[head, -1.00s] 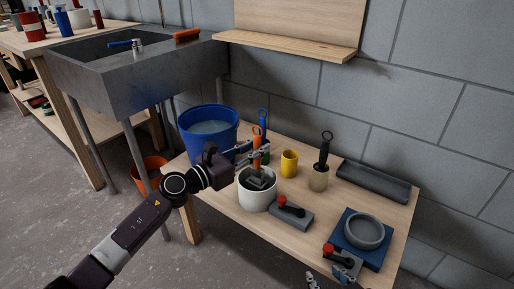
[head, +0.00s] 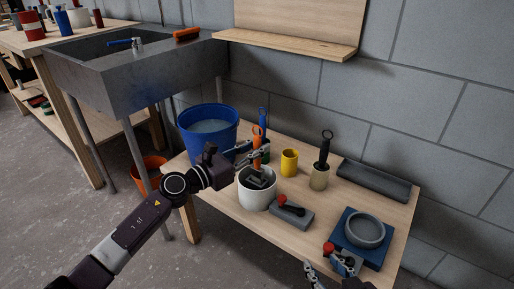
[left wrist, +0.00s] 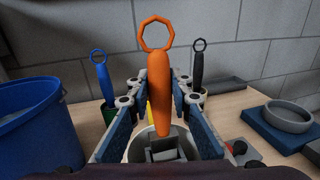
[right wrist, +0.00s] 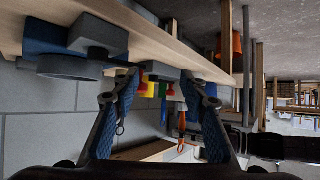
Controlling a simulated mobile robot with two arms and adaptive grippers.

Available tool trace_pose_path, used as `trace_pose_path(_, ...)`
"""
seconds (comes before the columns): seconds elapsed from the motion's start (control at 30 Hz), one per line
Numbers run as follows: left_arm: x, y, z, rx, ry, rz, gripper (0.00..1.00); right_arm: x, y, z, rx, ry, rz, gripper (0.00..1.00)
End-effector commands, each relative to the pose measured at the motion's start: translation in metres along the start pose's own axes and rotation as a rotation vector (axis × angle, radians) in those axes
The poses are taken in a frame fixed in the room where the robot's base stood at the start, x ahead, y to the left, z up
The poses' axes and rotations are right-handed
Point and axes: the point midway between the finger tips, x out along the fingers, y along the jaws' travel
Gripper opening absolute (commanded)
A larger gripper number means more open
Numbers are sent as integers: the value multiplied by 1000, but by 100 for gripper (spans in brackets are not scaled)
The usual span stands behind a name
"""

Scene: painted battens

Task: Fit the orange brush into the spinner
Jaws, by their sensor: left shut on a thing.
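The orange brush (head: 257,140) stands upright over the white bucket (head: 257,202), with its ring end up. My left gripper (head: 252,153) is shut on its handle; in the left wrist view the orange handle (left wrist: 160,90) is between the two fingers. A dark grey blocky part (left wrist: 165,150) shows in the bucket's mouth under the handle; I cannot tell whether it is the brush head or the spinner, nor whether they touch. My right gripper (head: 328,268) is at the lower edge of the head view, by the blue mat; its fingers are apart and empty in the right wrist view (right wrist: 160,88).
A grey block with a red-knobbed lever (head: 290,210) lies right of the bucket. A blue brush (head: 263,116), yellow cup (head: 289,163), black brush (head: 324,150) and grey tray (head: 374,181) stand behind. A grey bowl (head: 364,232) sits on a blue mat. A blue water bucket (head: 208,128) is left.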

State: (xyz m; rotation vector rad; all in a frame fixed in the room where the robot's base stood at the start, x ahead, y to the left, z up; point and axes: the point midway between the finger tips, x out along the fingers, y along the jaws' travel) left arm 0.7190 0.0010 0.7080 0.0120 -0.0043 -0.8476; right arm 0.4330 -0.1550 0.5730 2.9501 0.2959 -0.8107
Motion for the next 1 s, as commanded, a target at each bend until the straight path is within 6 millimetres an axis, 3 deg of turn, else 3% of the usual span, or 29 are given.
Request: trace_pose_path(1.0, 0, 0, -4, 0, -1, 0, 0, 2, -4, -28, 0, 115, -10, 40)
